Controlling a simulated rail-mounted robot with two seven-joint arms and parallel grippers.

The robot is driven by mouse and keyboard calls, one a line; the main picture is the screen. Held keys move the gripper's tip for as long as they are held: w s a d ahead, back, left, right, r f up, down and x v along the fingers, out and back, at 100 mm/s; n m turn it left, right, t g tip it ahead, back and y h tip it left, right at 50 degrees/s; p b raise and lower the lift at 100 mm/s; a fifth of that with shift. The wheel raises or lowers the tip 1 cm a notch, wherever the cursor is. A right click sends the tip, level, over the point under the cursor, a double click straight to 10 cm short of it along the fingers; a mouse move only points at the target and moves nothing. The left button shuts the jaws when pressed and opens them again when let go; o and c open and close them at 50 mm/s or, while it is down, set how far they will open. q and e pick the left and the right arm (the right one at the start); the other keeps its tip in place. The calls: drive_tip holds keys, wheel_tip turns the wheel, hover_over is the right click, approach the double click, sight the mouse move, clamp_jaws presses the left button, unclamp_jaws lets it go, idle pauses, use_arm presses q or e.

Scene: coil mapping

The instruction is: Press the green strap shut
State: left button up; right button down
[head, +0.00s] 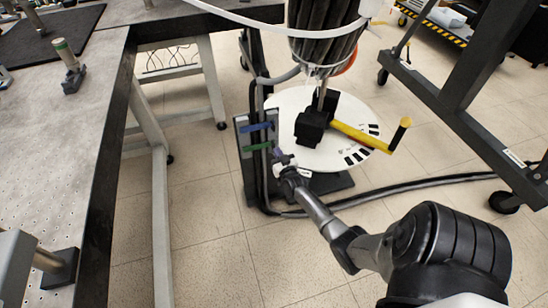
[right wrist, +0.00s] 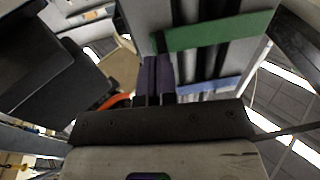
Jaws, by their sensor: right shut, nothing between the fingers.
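The green strap (head: 257,147) lies across dark cables on an upright grey panel (head: 241,130) in the head view. In the right wrist view the green strap (right wrist: 220,30) runs across the cables at the top. I cannot tell whether its end is fastened. A blue strap (head: 256,127) is above it in the head view and also shows in the right wrist view (right wrist: 207,87). My right gripper (head: 280,156) is shut and empty, just right of the green strap. Its purple fingertips (right wrist: 157,60) are close to the strap's left end in the wrist view; contact is unclear. My left gripper is not in view.
A white round plate (head: 350,115) with a yellow-handled crank (head: 360,136) stands behind the gripper, under a hanging dark cable bundle (head: 325,35). A thick black cable (head: 420,185) runs along the floor to the right. A grey workbench (head: 60,150) fills the left.

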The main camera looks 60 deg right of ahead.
drive_tip(key=shift+r+p, duration=0.45)
drive_tip(key=shift+r, duration=0.05)
drive_tip(key=s+r+p, duration=0.9)
drive_tip(key=s+r, duration=0.1)
drive_tip(key=s, duration=0.1)
drive_tip(key=shift+s+d, duration=0.35)
drive_tip(key=shift+s, duration=0.05)
